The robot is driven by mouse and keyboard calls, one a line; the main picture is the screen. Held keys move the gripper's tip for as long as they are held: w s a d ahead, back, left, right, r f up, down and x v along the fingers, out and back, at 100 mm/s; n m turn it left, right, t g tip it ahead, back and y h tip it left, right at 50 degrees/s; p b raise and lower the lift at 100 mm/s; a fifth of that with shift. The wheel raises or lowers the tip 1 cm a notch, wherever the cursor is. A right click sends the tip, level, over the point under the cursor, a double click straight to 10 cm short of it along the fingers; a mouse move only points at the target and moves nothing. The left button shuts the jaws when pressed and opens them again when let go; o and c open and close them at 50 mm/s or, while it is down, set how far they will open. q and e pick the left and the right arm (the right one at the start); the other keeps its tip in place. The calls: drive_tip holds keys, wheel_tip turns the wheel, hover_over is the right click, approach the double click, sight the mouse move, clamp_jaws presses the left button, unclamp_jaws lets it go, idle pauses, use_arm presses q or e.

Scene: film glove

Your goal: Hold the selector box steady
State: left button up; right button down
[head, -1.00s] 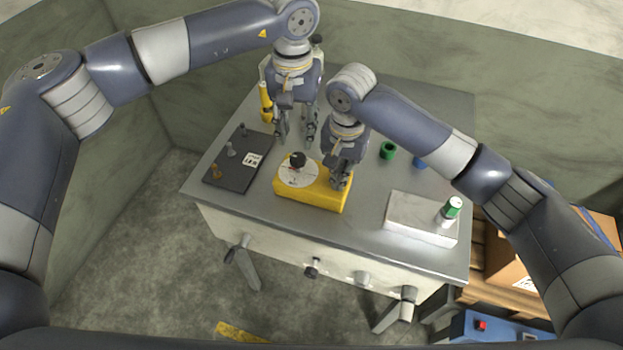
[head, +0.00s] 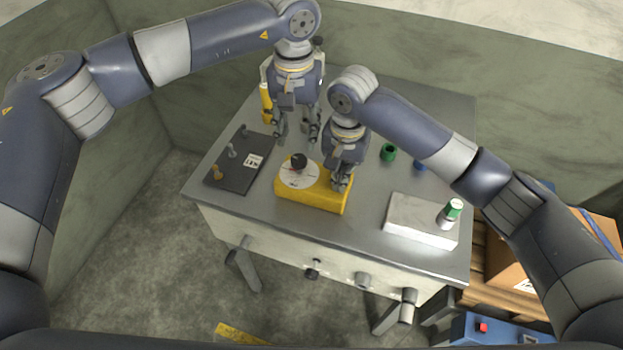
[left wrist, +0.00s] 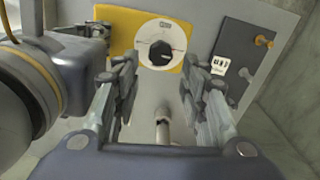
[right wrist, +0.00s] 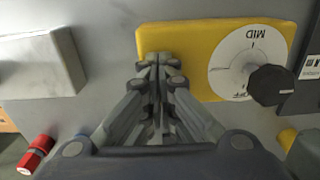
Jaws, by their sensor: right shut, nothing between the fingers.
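The yellow selector box (head: 312,193) lies on the grey table, with a white dial (head: 298,174) and black knob (head: 298,160) at its left end. The right wrist view shows the box (right wrist: 185,45), the word MID on the dial (right wrist: 240,55), and the knob (right wrist: 270,84). My right gripper (head: 342,186) is shut and empty, its tips at the box's right end; contact is hard to tell. It also shows in the right wrist view (right wrist: 158,62). My left gripper (head: 296,138) is open and empty behind the box, apart from the knob, which shows beyond its fingers (left wrist: 158,85).
A dark plate (head: 238,172) with small pegs lies left of the box. A pale block (head: 415,215) with a green-topped cylinder (head: 453,208) is at the right. Green (head: 388,152) and blue (head: 420,164) pieces stand behind. Handles stick out below the table's front edge.

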use_arm(q)
drive_tip(key=w+d+n+t+h, duration=0.1)
drive_tip(key=w+n+h, duration=0.3)
drive_tip(key=w+n, duration=0.15)
drive_tip(key=n+t+h, duration=0.5)
drive_tip(key=n+h, duration=0.8)
drive_tip(key=n, duration=0.6)
approach(299, 160)
drive_tip(key=x, duration=1)
drive_tip(key=shift+w+a+f, duration=0.1)
drive_tip(key=shift+w+f, duration=0.05)
drive_tip(key=shift+f, duration=0.15)
drive_tip(key=shift+m, duration=0.25)
drive_tip(key=c, duration=1.1)
